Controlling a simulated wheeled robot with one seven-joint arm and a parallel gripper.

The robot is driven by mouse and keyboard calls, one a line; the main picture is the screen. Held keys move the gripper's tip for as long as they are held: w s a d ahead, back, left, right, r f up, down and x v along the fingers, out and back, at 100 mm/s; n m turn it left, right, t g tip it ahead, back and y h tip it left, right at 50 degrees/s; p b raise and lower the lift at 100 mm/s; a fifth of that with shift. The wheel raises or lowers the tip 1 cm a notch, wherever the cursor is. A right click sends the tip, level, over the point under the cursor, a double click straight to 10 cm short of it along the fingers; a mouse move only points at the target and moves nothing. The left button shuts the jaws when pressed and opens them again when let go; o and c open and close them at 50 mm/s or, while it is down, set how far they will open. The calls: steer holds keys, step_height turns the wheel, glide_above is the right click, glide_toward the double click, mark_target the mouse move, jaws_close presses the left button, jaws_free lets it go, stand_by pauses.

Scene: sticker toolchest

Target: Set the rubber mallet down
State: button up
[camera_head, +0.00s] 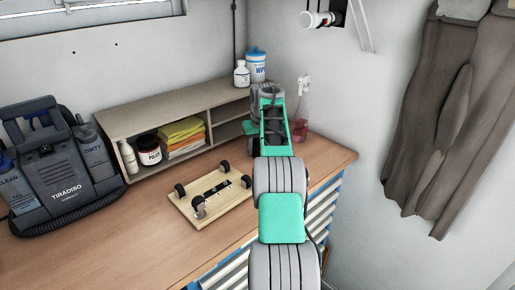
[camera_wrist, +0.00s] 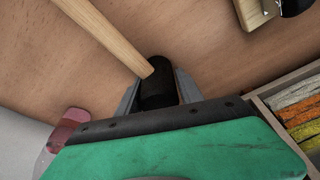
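The rubber mallet has a black head (camera_wrist: 158,90) and a pale wooden handle (camera_wrist: 105,37). In the wrist view my gripper (camera_wrist: 158,82) has one grey finger on each side of the head and is shut on it. The handle runs from the head to the upper left, over the brown worktop (camera_wrist: 215,55). I cannot tell whether the mallet touches the worktop. In the head view my arm hides the mallet and the fingers. The worktop (camera_head: 110,230) also shows there.
A low shelf (camera_head: 165,113) holds folded cloths (camera_head: 182,130) and a jar (camera_head: 148,150). A dark portable cleaner (camera_head: 62,165) stands left. A pink spray bottle (camera_head: 299,128) stands at the back right. Free worktop lies front left.

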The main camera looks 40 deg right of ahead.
steer(key=o, duration=0.3)
steer(key=shift+r, duration=0.1)
steer(key=p+v, duration=0.5)
steer(key=v, duration=0.7)
steer(key=s+a+r+n+t, duration=0.1)
steer(key=a+r, duration=0.2)
steer(key=a, duration=0.9)
steer(key=s+a+r+n, duration=0.15)
steer(key=a+r, duration=0.25)
steer(key=a, duration=0.8)
steer(key=s+a+f+y, duration=0.1)
steer(key=s+a+f, duration=0.2)
steer(key=s+a, duration=0.6)
steer(key=shift+s+a+f+n+t+b, duration=0.15)
steer(key=shift+s+a+f+n+b, duration=0.3)
steer(key=shift+s+a+f, duration=1.2)
steer(key=shift+s+a+f+n+t+b, duration=0.25)
steer(key=shift+s+a+f+b, duration=0.5)
steer(key=shift+s+f, duration=1.45)
steer(key=shift+s+a+f+n+t+b, duration=0.1)
steer(key=shift+s+a+f+n+b, duration=0.3)
steer(key=shift+s+a+f, duration=1.35)
